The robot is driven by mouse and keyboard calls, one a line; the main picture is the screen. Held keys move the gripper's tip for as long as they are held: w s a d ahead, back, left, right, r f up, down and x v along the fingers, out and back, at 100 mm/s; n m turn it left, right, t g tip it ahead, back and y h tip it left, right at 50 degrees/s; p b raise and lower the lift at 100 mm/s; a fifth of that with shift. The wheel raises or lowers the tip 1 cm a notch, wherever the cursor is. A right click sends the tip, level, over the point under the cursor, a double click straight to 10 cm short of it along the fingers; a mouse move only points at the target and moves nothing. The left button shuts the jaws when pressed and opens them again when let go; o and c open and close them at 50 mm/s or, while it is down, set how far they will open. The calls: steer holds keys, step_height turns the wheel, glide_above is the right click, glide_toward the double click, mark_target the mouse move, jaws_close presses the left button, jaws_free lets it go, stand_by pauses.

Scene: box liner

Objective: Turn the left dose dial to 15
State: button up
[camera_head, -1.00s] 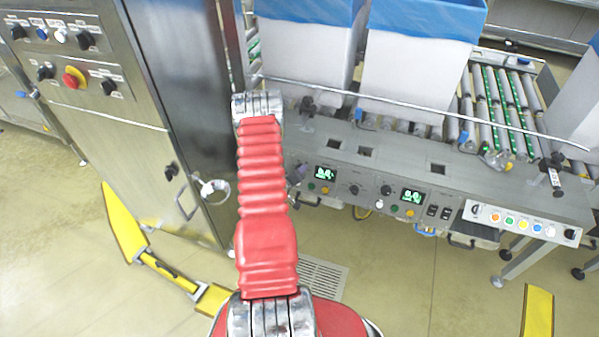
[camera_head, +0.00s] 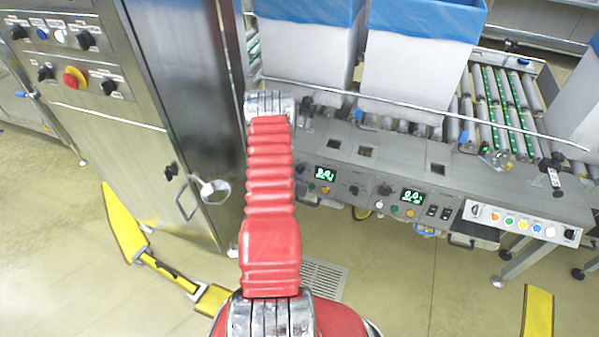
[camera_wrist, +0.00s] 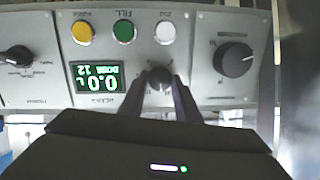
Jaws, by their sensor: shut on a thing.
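In the wrist view, turned upside down, the left dose dial (camera_wrist: 159,82) is a small dark knob on the grey panel. The two dark fingers of my gripper (camera_wrist: 158,88) are shut on it, one on each side. The green display (camera_wrist: 97,77) beside it reads 0.0 L and DOSE 12. The same display (camera_head: 324,174) shows in the head view just right of my arm. My red arm hides the dial and my gripper there.
Yellow (camera_wrist: 82,32), green (camera_wrist: 124,30) and white (camera_wrist: 165,32) buttons sit near the dial. A larger black knob (camera_wrist: 234,58) with a scale is close by. A steel cabinet (camera_head: 180,90) stands left of my arm. A second display (camera_head: 412,196) is further right.

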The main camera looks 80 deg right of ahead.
steer(key=m, duration=0.3)
steer(key=shift+d+r+h, duration=0.25)
steer(key=shift+d+h, duration=0.05)
steer(key=shift+m+t, duration=0.5)
steer(key=shift+m, duration=1.6)
steer(key=o, duration=1.1)
steer(key=shift+a+f, duration=0.15)
steer(key=shift+c, duration=0.2)
steer(key=shift+f, duration=0.1)
steer(key=shift+a, duration=0.1)
